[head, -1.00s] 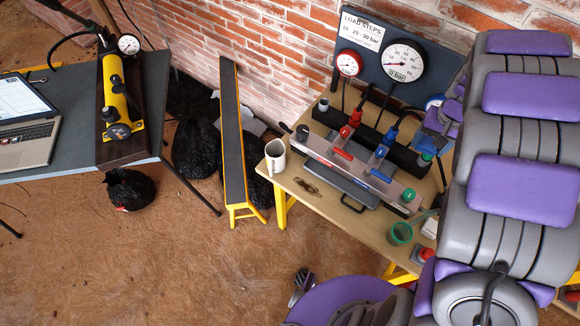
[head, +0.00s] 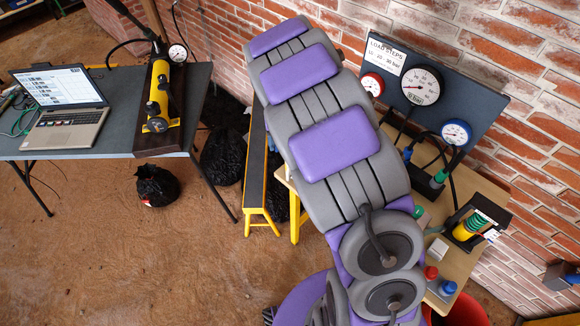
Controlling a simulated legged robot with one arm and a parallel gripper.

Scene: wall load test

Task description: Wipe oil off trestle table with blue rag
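The wood-topped trestle table (head: 458,262) stands against the brick wall, mostly covered in the head view by my purple and grey arm. Only its right part, a small left corner and a yellow leg (head: 295,217) show. The dark oil patch seen earlier on the table's left part is hidden behind my arm. I cannot make out a blue rag. My gripper is not visible, so I cannot tell what it holds.
A panel with gauges (head: 422,86) stands at the table's back. A yellow-and-green device (head: 470,226) and small red-capped (head: 430,272) and blue-capped bottles are on the right. A laptop (head: 68,108) and yellow pump (head: 158,98) occupy the left table. Black bags lie between.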

